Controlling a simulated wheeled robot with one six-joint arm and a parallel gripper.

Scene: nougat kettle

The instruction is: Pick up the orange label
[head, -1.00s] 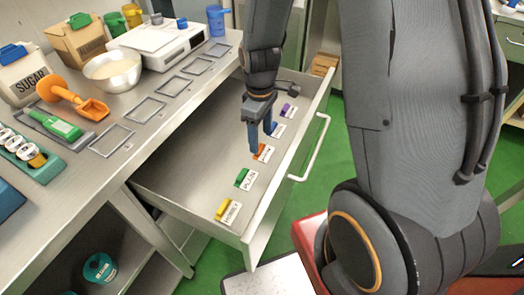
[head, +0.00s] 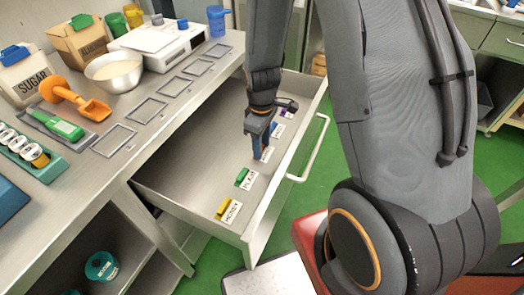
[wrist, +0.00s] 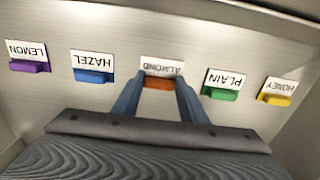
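The orange label (wrist: 158,83) lies in the open drawer, an orange block with a white card reading ALMOND. It is the middle one of a row in the wrist view. My gripper (wrist: 159,78) is open and low over the drawer, with one blue finger on each side of the orange block. The fingers appear very close to the block's ends; I cannot tell whether they touch it. In the head view my gripper (head: 263,157) mostly hides this label.
Purple LEMON (wrist: 29,66) and blue HAZEL (wrist: 93,76) labels lie to one side; green PLAIN (wrist: 221,94) and yellow HONEY (wrist: 275,99) lie to the other. The drawer front (head: 262,225) and handle (head: 312,155) stand near. The counter (head: 135,165) holds empty frames and a bowl (head: 114,75).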

